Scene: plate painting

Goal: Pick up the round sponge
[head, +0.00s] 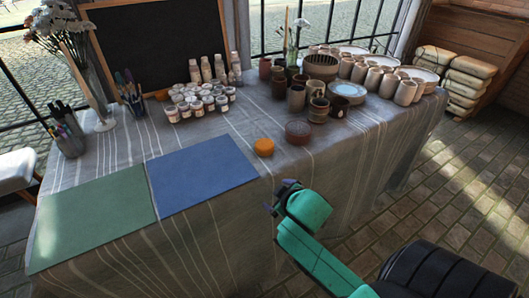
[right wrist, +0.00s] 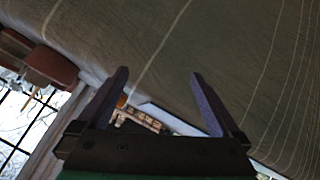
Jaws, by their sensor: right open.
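An orange round sponge (head: 264,147) lies on the cloth-covered table, just right of the blue mat. A brown round piece (head: 297,132) lies to its right; I cannot tell what it is made of. My right gripper (head: 275,197) is beside the table's front edge, in front of the sponge and apart from it. In the right wrist view its two fingers (right wrist: 160,73) are spread with nothing between the tips, facing the tablecloth. A small orange patch, perhaps the sponge, shows beside the left finger there. My left gripper is not in view.
The green mat (head: 95,215) and blue mat (head: 203,174) cover the table's front left. Paint jars (head: 200,100), pen holders (head: 67,143) and a dark board (head: 160,45) stand behind. Cups and pots (head: 318,108) stand right of the sponge. Cloth in front of the sponge is clear.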

